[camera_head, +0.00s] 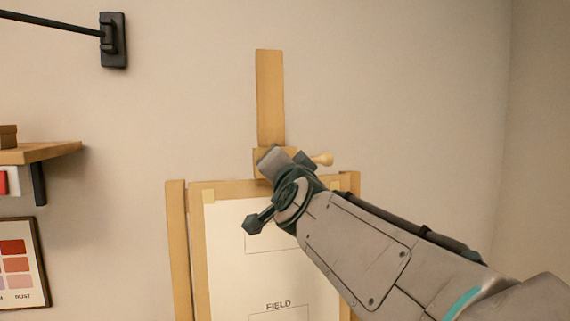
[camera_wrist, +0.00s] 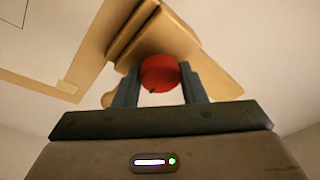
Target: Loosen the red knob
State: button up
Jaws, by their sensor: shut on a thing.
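The red knob (camera_wrist: 160,73) sits at the wooden block (camera_wrist: 156,38) of the easel in the wrist view. It has a small dark mark near its lower edge. My gripper (camera_wrist: 158,82) is shut on the knob, with one dark finger on each side of it. In the head view my gripper (camera_head: 284,160) is at the easel's upper clamp block (camera_head: 262,157), and my wrist hides the knob there.
The easel's wooden mast (camera_head: 270,98) rises above the block. A pale wooden peg (camera_head: 322,159) sticks out on the right. A sheet (camera_head: 230,275) marked FIELD is on the easel below. A wall shelf (camera_head: 40,152) and a framed colour chart (camera_head: 22,265) are at left.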

jog(key=o, duration=1)
jog(key=b+v, duration=0.4)
jog(key=v, duration=0.9)
jog(key=shift+s, duration=0.45)
